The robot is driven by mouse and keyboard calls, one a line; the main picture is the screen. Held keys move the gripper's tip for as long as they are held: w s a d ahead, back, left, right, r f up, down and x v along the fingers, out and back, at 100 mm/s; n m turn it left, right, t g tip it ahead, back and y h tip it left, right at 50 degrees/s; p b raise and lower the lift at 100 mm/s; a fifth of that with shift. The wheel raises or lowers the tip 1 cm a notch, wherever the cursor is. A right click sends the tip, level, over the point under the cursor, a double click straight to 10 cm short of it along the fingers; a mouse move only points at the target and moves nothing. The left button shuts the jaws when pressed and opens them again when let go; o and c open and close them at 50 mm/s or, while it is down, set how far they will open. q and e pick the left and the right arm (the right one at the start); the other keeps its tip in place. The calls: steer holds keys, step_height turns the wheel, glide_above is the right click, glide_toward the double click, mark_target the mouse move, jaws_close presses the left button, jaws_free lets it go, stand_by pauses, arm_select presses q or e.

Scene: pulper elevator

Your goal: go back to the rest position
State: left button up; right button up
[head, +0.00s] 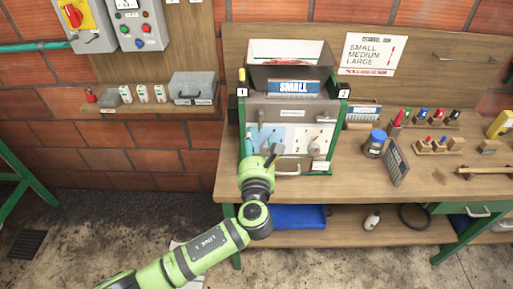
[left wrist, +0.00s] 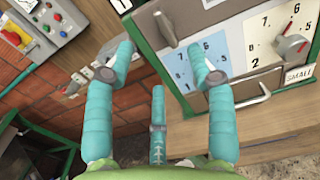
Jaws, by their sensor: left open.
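My left arm (head: 190,258) reaches in from the bottom left of the head view. Its gripper (head: 272,158) is in front of the machine box (head: 243,145) with the green frame, by its lower left front. In the left wrist view the teal fingers of this gripper (left wrist: 161,68) are spread, with nothing between them. The front panel (left wrist: 228,45) with its numbered dials and grey knobs lies beyond the right finger. I cannot tell whether that finger touches it. My right gripper is in neither view.
A blue tray (head: 298,217) is on the lower shelf. Control boxes (head: 138,22) hang on the brick wall.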

arm_select(q)
steer(key=shift+s, duration=0.9)
steer(key=s+a+f+n+g+b, duration=0.1)
steer(key=a+f+n+g+b, duration=0.2)
steer(key=f, duration=0.9)
steer(key=s+a+f+n+g+b, duration=0.1)
steer(key=a+f+n+g, duration=0.25)
steer(key=f, duration=0.95)
steer(key=s+a+f+n+g+b, duration=0.15)
steer(key=s+f+n, duration=0.25)
steer(key=f, duration=0.4)
steer(key=s+a+f+n+g+b, duration=0.1)
steer(key=s+a+f+n+g, duration=0.2)
steer(key=f, duration=0.5)
steer(key=s+a+f+n+g+b, duration=0.25)
steer(key=s+f+n, duration=0.25)
steer(key=s+f, duration=0.45)
steer(key=s+a+f+n+g+b, duration=0.1)
steer(key=s+a+f+n, duration=0.3)
steer(key=s+f+n, duration=0.5)
steer(key=s+a+f+n+g+b, duration=0.1)
steer(key=s+a+f+n, duration=0.1)
steer(key=s, duration=0.8)
steer(key=s+a+f+n+g+b, duration=0.1)
steer(key=s+f+n, duration=0.3)
steer(key=s, duration=0.7)
steer(key=shift+a+f, duration=0.15)
steer(key=shift+a, duration=0.4)
